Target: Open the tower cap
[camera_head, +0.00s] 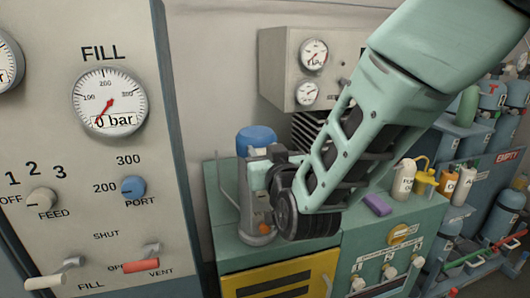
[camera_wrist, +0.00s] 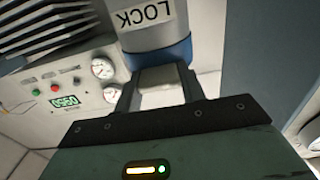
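The tower cap (camera_head: 256,140) is a blue, rounded top, standing just behind my gripper in the head view. In the wrist view the blue cap (camera_wrist: 158,54) shows as a band on a grey cylinder (camera_wrist: 150,20) with an upside-down LOCK label. My gripper (camera_wrist: 158,84) has its two fingers spread about as wide as the cap, their tips at its edge. I cannot tell whether they touch it.
A grey gauge panel (camera_head: 70,190) with knobs and levers stands close on the left. A gauge box (camera_head: 283,75) is on the wall behind. A purple block (camera_head: 377,205) and several bottles stand on the green bench (camera_head: 228,245), with gas cylinders (camera_head: 505,215) in a rack at right.

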